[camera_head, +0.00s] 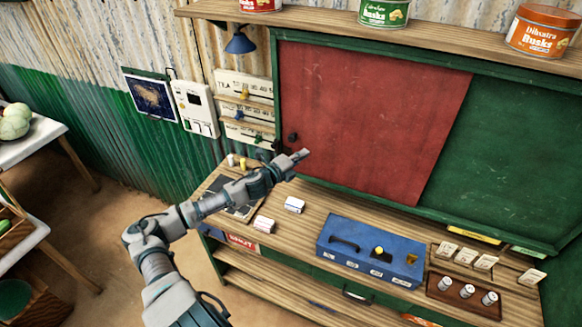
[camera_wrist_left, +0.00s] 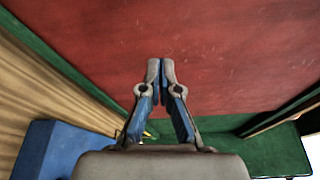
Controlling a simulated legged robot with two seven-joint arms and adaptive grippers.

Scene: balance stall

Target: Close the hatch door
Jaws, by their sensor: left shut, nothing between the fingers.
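The hatch door looks like the flat red panel (camera_head: 370,110) with a dark knob (camera_head: 292,137) near its left edge. It covers the left and middle part of a green-framed opening or board; a dark green surface (camera_head: 510,150) shows to its right. My left gripper (camera_head: 304,154) is in front of the panel's lower left part, just right of and below the knob. In the left wrist view the gripper's fingers (camera_wrist_left: 161,68) are together and empty, with the red panel (camera_wrist_left: 215,45) filling the view beyond them. Whether the fingertips touch the panel I cannot tell. My right gripper is not in view.
Below the panel runs a wooden counter (camera_head: 330,210) with a blue box (camera_head: 370,252), small white boxes (camera_head: 294,204), and a tray with small cylinders (camera_head: 463,292). A shelf with tins (camera_head: 383,12) is above. A blue lamp (camera_head: 240,42) hangs at left.

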